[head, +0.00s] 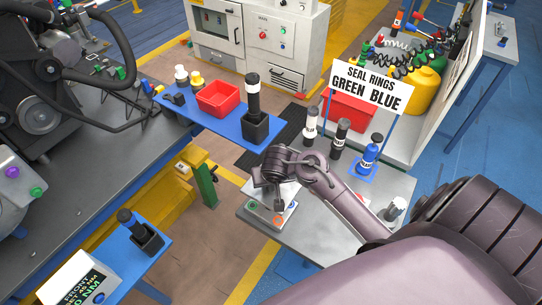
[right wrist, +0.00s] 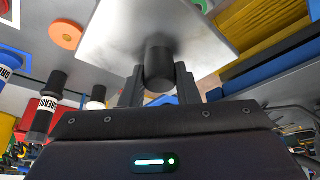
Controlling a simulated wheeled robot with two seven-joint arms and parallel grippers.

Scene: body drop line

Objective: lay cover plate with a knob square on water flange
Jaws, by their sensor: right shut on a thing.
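My right gripper (head: 278,200) is shut on the dark knob (right wrist: 158,66) of the cover plate (right wrist: 205,30). The plate is a pale metal sheet with rounded corners, and it fills the top middle of the right wrist view. In the head view my gripper and wrist hide most of the plate; it is over or beside a light tray (head: 262,218) with coloured rings on the grey table. I cannot tell the gap beneath it. The water flange cannot be made out for certain in either view. My left gripper is not in view.
An orange ring (head: 278,220) lies at the tray; an orange disc shows in the wrist view (right wrist: 66,36). Dark-capped bottles (head: 341,138) and the seal rings sign (head: 370,88) stand behind. A blue shelf (head: 215,122) holds a red bin (head: 218,98). Machinery (head: 45,115) is at left.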

